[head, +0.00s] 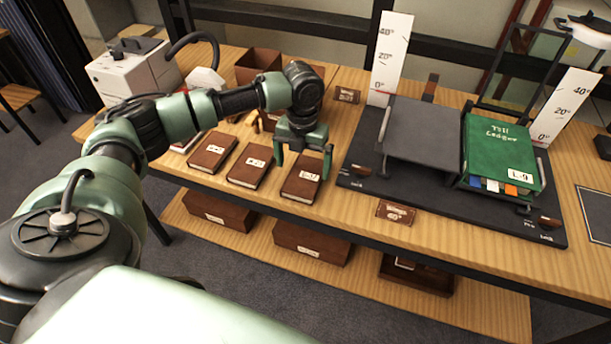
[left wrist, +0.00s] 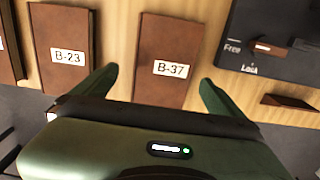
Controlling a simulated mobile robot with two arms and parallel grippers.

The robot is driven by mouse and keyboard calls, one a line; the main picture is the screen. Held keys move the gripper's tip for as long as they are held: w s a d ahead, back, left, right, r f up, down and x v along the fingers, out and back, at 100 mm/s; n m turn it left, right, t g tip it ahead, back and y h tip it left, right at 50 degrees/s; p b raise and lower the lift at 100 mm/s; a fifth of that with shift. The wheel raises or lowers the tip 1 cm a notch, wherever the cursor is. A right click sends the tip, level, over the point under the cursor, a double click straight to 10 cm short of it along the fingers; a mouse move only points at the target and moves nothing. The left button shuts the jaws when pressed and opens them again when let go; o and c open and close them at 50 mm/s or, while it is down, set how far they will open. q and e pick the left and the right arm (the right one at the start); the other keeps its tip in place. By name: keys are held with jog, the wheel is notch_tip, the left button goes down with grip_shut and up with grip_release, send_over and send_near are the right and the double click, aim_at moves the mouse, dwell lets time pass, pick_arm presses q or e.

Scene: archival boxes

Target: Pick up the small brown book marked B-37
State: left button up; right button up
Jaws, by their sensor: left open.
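The small brown book marked B-37 (left wrist: 164,48) lies flat on the wooden table in the left wrist view, its white label facing up. In the head view it is the rightmost of the small brown books (head: 299,186). My left gripper (head: 303,165) is over this book with its fingers spread and nothing between them. In the left wrist view the fingers (left wrist: 158,85) point towards the book's near end, one to each side of it. I cannot tell how high the fingertips are above the table. My right gripper is not in view.
The book marked B-23 (left wrist: 63,45) lies just left, with another brown book (head: 212,151) beyond it. A dark board (head: 361,180) to the right holds a grey cradle and a green ledger (head: 499,150). Brown boxes (head: 312,243) stand on the lower shelf. A small brown sign (head: 395,212) stands near the table's front edge.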

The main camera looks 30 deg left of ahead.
aim_at(305, 175)
pick_arm(q)
jog(key=f, duration=0.3)
jog(key=shift+w+d, duration=0.15)
jog(key=shift+w, duration=0.2)
jog(key=shift+f, duration=0.4)
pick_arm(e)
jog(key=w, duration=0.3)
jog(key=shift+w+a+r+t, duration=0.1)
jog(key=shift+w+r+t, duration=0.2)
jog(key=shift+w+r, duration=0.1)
pick_arm(q)
jog(key=c, duration=1.5)
jog(key=shift+r, duration=0.1)
jog(key=shift+c, duration=0.2)
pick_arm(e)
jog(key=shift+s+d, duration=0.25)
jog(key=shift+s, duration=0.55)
